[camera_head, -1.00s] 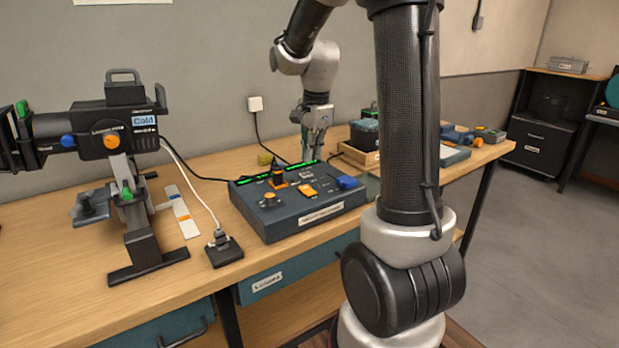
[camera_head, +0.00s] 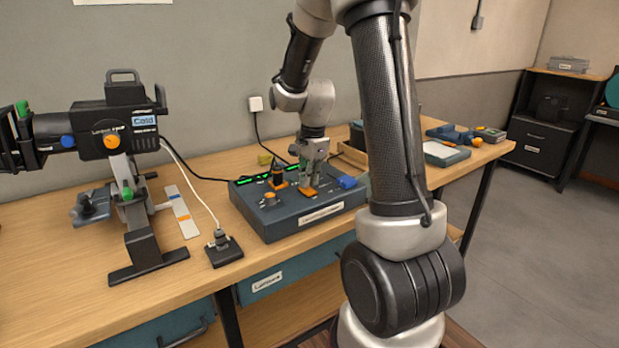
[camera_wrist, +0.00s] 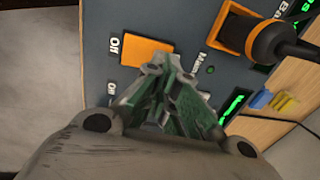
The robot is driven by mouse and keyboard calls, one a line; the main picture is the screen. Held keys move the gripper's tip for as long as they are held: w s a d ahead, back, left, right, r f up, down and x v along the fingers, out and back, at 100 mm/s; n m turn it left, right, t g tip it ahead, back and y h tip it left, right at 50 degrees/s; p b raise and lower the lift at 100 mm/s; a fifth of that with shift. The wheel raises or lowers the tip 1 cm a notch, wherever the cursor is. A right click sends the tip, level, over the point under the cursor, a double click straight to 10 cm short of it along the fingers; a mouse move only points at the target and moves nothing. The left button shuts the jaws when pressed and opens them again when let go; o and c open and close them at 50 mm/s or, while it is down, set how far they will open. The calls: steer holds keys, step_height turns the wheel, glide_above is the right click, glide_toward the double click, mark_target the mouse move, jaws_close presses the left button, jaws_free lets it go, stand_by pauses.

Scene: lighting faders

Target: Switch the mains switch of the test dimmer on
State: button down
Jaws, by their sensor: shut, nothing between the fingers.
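The test dimmer is a dark blue-grey box (camera_head: 272,222) on the bench in the head view. Its top carries an orange switch, seen in the wrist view (camera_wrist: 142,51) beside the labels "Off" and "Main", the latter partly cut off. My gripper (camera_head: 307,187) is shut and empty, pointing down over the dimmer's top. In the wrist view my fingertips (camera_wrist: 158,68) overlap the near edge of the orange switch; I cannot tell whether they touch it. In the head view the gripper largely hides the switch.
A black knob on an orange base (camera_head: 277,180) stands close left of my gripper. A blue knob (camera_head: 347,182) is to its right. Green strips glow at the dimmer's back. A stage lamp (camera_head: 112,138) and a socket block (camera_head: 225,251) stand at left.

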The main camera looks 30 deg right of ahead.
steer(key=shift+f, duration=0.1)
steer(key=shift+s+r, duration=0.25)
steer(key=shift+s, duration=0.45)
step_height(320, 180, up, 14)
steer(key=w, duration=0.1)
steer(key=shift+w, duration=0.35)
stand_by(0.6)
